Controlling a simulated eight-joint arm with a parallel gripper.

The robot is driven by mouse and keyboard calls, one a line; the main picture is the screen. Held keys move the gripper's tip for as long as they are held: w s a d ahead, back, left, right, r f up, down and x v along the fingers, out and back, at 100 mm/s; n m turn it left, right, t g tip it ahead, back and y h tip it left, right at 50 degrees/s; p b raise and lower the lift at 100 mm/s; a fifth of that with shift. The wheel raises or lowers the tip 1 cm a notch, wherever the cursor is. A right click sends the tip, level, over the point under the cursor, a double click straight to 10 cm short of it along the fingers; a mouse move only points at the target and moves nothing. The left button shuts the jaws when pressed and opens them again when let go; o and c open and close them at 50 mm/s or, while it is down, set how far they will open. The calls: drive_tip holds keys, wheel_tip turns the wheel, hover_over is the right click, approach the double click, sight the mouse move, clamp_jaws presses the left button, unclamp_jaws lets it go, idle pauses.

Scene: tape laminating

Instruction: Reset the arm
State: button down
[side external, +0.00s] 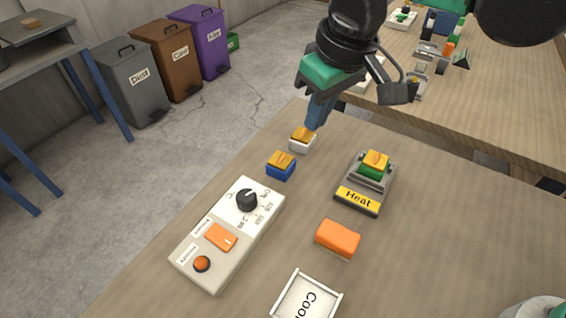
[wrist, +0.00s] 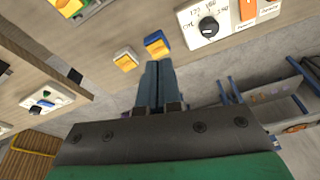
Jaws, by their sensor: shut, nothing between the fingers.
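My gripper (side external: 313,120) is shut and empty, with its blue fingers pointing down near the table's far left edge. In the side view its tips are just above or behind a white block with an orange-yellow top (side external: 302,139); I cannot tell if they touch. In the wrist view the shut fingers (wrist: 160,66) show below a blue block with a yellow top (wrist: 157,44), with the white block (wrist: 125,60) to the left. The blue block also shows in the side view (side external: 281,166).
A control box (side external: 240,235) with a dial and orange switch stands at left. The Heat device (side external: 359,200) holds a green and orange stack (side external: 375,163). An orange block (side external: 338,239) and a white Cool tray (side external: 283,298) lie nearer. The right of the table (side external: 450,230) is mostly clear.

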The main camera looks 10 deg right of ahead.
drive_tip(key=s+d+f+m+t, duration=0.1)
drive_tip(key=s+d+m+t, duration=0.1)
drive_tip(key=d, duration=0.9)
drive_tip(key=s+d+f+m+t+h, duration=0.1)
drive_tip(key=s+d+m+t, duration=0.2)
drive_tip(key=d, duration=0.8)
drive_tip(key=shift+s+f+m, duration=0.15)
drive_tip(key=shift+s+m, duration=0.2)
drive_tip(key=shift+m, duration=0.05)
